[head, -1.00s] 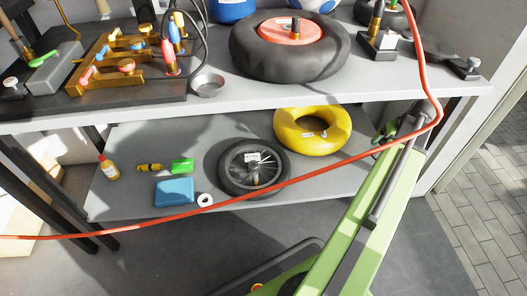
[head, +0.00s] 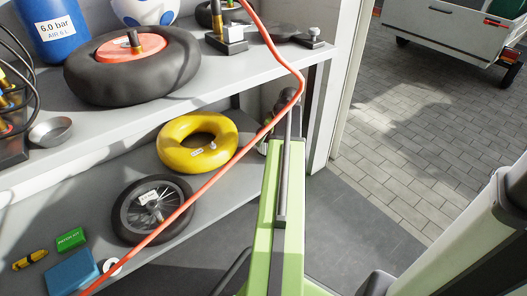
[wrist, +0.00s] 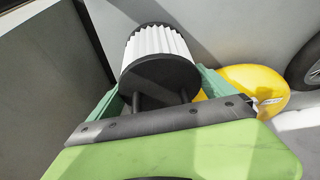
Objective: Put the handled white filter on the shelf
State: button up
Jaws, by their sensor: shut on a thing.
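The handled white filter (wrist: 158,48) shows in the wrist view as a white pleated cylinder with a black end cap and a dark handle. My gripper (wrist: 160,100) is shut on the handle, with the pleated part pointing away from it. In the head view my arm hides most of the gripper and the filter cannot be made out. The arm's far end is by the right end of the shelf unit. The grey lower shelf (head: 222,190) holds a yellow ring (head: 180,157) and a spoked wheel (head: 128,222); the yellow ring also shows in the wrist view (wrist: 262,82).
The upper worktop (head: 200,85) carries a black tyre (head: 165,80). A red hose (head: 292,72) crosses in front. Open paving (head: 440,130) lies right.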

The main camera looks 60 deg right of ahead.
jog(key=shift+f, duration=0.1)
notch_tip(320, 180, down, 4)
jog(key=b, duration=0.3)
jog(key=shift+b, duration=0.4)
jog(key=shift+r, duration=0.2)
jog(key=shift+f, duration=0.2)
jog(key=o, duration=1.4)
jog(key=shift+r, duration=0.1)
